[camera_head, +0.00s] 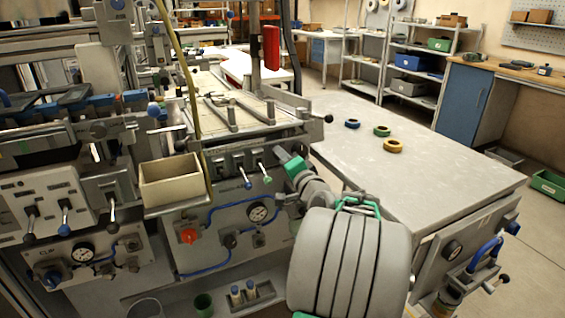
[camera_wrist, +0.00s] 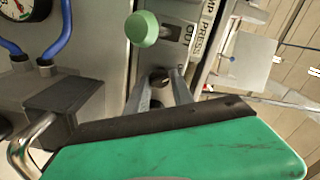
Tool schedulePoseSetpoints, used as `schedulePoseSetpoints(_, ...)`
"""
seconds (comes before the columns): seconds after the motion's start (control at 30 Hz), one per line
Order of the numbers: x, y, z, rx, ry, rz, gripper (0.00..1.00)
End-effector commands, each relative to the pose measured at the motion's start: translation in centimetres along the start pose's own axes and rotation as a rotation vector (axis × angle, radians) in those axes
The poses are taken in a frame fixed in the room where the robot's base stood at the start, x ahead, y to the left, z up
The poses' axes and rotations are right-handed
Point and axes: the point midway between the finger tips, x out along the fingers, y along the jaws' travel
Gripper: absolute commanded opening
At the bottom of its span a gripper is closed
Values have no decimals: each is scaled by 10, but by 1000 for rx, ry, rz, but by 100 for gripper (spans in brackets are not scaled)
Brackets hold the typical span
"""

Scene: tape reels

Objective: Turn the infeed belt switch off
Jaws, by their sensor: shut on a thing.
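My gripper (camera_head: 281,154) is at the right end of a row of lever switches on the grey machine front in the head view. In the wrist view my gripper (camera_wrist: 161,80) has its two fingers closed around a small switch lever, mostly hidden between them. Beside it stands a lever with a green round knob (camera_wrist: 142,28), by a label ending in "OUT"; this green-tipped lever (camera_head: 267,178) also shows in the head view. A blue-tipped lever (camera_head: 247,183) is to its left. No label reading infeed belt is legible, and the held lever's position cannot be told.
A grey table (camera_head: 430,158) with several tape reels stands to the right. Blue hoses (camera_wrist: 60,35) run at the wrist view's left.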

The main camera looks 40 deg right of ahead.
Motion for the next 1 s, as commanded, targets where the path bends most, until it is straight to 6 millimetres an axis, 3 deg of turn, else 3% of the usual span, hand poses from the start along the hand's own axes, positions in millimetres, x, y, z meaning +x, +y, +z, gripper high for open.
schedulePoseSetpoints(0.4, 0, 0, 0, -8, -1, 1, 0)
schedulePoseSetpoints(0.43, 0, 0, 0, -8, -1, 1, 29)
schedulePoseSetpoints(0.5, 0, 0, 0, -8, -1, 1, 35)
schedulePoseSetpoints(0.7, 0, 0, 0, -7, -1, 1, 50)
schedulePoseSetpoints(1.0, -6, 0, -1, -9, 2, 2, 50)
